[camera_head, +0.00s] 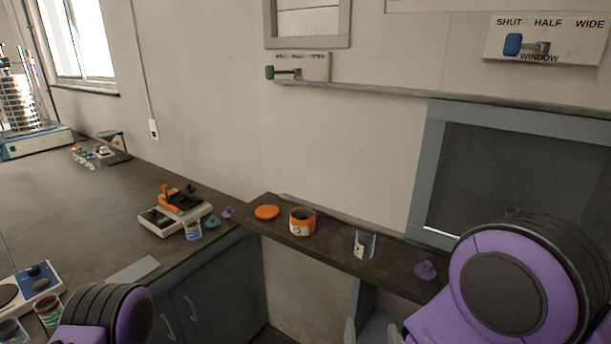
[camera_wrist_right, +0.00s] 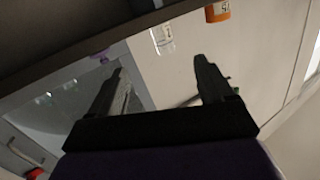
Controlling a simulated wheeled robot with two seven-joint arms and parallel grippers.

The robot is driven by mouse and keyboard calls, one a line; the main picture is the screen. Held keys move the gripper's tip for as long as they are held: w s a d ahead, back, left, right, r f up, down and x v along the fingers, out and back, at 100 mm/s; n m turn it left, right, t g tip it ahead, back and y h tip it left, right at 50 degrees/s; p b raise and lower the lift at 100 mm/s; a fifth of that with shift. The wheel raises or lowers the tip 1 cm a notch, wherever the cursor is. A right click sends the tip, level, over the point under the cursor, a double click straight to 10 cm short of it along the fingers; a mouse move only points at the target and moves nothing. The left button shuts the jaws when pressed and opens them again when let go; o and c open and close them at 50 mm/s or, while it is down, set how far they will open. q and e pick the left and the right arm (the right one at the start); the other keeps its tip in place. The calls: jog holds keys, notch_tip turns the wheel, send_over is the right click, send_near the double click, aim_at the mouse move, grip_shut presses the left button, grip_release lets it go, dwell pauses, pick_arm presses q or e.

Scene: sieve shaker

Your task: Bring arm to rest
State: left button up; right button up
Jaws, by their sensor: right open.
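My right gripper (camera_head: 371,331) shows only in part at the bottom of the head view, below the narrow shelf, with my purple right arm beside it. In the right wrist view the right gripper (camera_wrist_right: 160,70) has its two dark fingers spread wide, with nothing between them. My left arm shows only as a purple and black joint at the bottom left of the head view; its gripper is not seen.
The narrow shelf (camera_head: 330,245) carries an orange jar (camera_head: 302,222), an orange lid (camera_head: 266,212), a glass beaker (camera_head: 364,244) and a purple knob-like piece (camera_head: 426,270). A scale (camera_head: 175,216) stands on the dark bench (camera_head: 80,205) at left. A framed window (camera_head: 510,170) is at right.

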jog(key=s+d+f+m+g, duration=0.1)
jog(key=s+d+f+g, duration=0.3)
jog(key=f, duration=0.4)
jog(key=s+d+f+m+g, duration=0.2)
jog(key=s+d+f+g, duration=0.15)
jog(key=f, duration=0.55)
jog(key=s+d+f+g, duration=0.2)
jog(key=s+d+f, duration=0.2)
jog(key=s, duration=0.4)
jog(key=s+d+f+m+g+h, duration=0.1)
jog(key=s+d+f+g, duration=0.2)
jog(key=s, duration=0.5)
jog(key=d+f, duration=0.1)
jog(key=d, duration=0.1)
jog(key=shift+s+d+f+g, duration=0.15)
jog(key=shift+d+f+g, duration=0.2)
jog(key=shift+f, duration=0.05)
